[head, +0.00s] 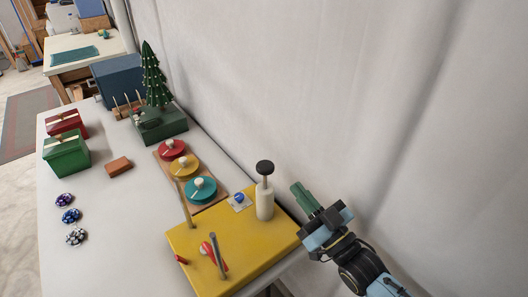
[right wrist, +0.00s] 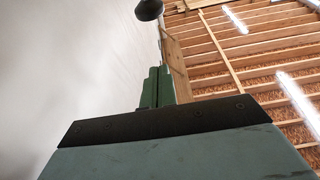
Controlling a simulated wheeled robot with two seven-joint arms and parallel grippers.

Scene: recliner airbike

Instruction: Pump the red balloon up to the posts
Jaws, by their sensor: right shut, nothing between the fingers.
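A yellow board (head: 195,262) lies at the near end of the table. A white pump (head: 265,204) with a dark round knob (head: 265,167) on a raised rod stands upright at its back right. A small, flat-looking red balloon (head: 209,254) sits low on the board, close to two upright posts, a grey post (head: 217,256) and a tan post (head: 186,205). My right gripper (head: 306,198), with green fingers, is to the right of the pump, apart from it and lower than the knob. It is shut and empty; its fingers also show in the right wrist view (right wrist: 157,88). My left gripper is not in view.
Behind the board, a wooden tray holds red (head: 172,150), yellow (head: 183,166) and teal discs (head: 201,188). A blue button-like piece (head: 239,198) is beside the pump. Gift boxes (head: 67,154) and a small tree (head: 153,77) stand farther back. A pale curtain wall runs along the right.

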